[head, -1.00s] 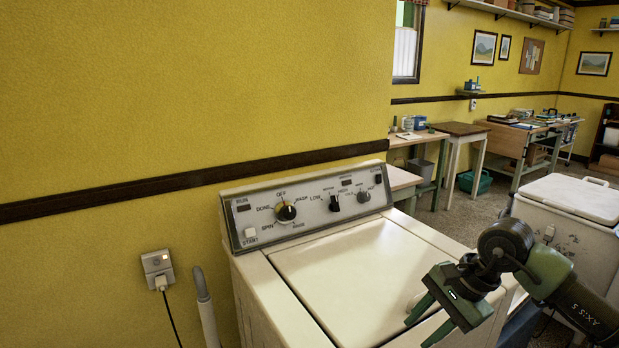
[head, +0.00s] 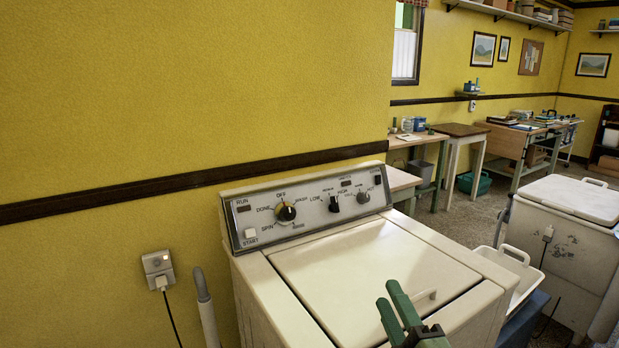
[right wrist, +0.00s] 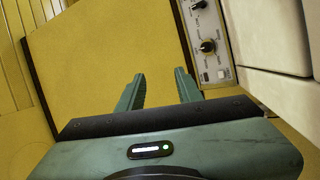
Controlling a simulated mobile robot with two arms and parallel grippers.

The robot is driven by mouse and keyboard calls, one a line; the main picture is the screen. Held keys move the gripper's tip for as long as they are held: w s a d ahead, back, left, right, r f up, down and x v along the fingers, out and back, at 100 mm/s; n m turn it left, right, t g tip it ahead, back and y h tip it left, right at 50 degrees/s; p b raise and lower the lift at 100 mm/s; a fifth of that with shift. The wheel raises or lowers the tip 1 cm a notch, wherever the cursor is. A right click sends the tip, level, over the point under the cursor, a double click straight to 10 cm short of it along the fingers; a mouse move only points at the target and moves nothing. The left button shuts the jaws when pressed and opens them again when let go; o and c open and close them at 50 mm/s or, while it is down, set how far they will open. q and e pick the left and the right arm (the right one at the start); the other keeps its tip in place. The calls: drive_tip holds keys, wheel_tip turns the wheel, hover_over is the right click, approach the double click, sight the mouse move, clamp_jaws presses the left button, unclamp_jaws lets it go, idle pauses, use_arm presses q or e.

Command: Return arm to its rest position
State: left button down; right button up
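My right gripper (head: 387,292) shows at the bottom of the head view, in front of the washer's closed lid (head: 370,275). Its two green fingers point up and away, apart and empty. In the right wrist view the open fingers (right wrist: 159,73) have only yellow wall between them, and the washer's control panel (right wrist: 207,45) is to their right. The rest of my right arm is below the head view's edge. My left gripper is not in view.
The white washer's panel (head: 305,207) stands along the yellow wall. A plugged-in outlet (head: 158,265) is at left, beside a grey hose (head: 203,300). A white basket (head: 520,270) and a white lidded bin (head: 570,240) stand at right. Tables (head: 455,130) are farther back.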

drive_tip(key=s+d+f+m+g+h, duration=0.2)
drive_tip(key=s+f+m+g, duration=0.15)
drive_tip(key=f, duration=0.25)
drive_tip(key=s+d+f+m+g+h, duration=0.1)
drive_tip(key=s+d+f+m+g, duration=0.1)
drive_tip(key=f+m, duration=0.3)
drive_tip(key=s+d+f+m+g+h, duration=0.2)
drive_tip(key=s+d+f, duration=0.1)
drive_tip(key=f, duration=0.3)
drive_tip(key=s+f+m+g+y, duration=0.1)
drive_tip(key=s+f+m+g, duration=0.25)
drive_tip(key=s+f, duration=0.4)
drive_tip(key=s+f+m+g, duration=0.2)
drive_tip(key=s+f+g, duration=0.25)
drive_tip(key=s, duration=0.65)
drive_tip(key=s+f+g, duration=0.2)
drive_tip(key=s+f, duration=0.1)
drive_tip(key=f, duration=2.4)
drive_tip(key=s+d+f+g, duration=0.1)
drive_tip(key=s+d+f, duration=0.1)
drive_tip(key=s+f, duration=1.3)
drive_tip(key=shift+s, duration=0.8)
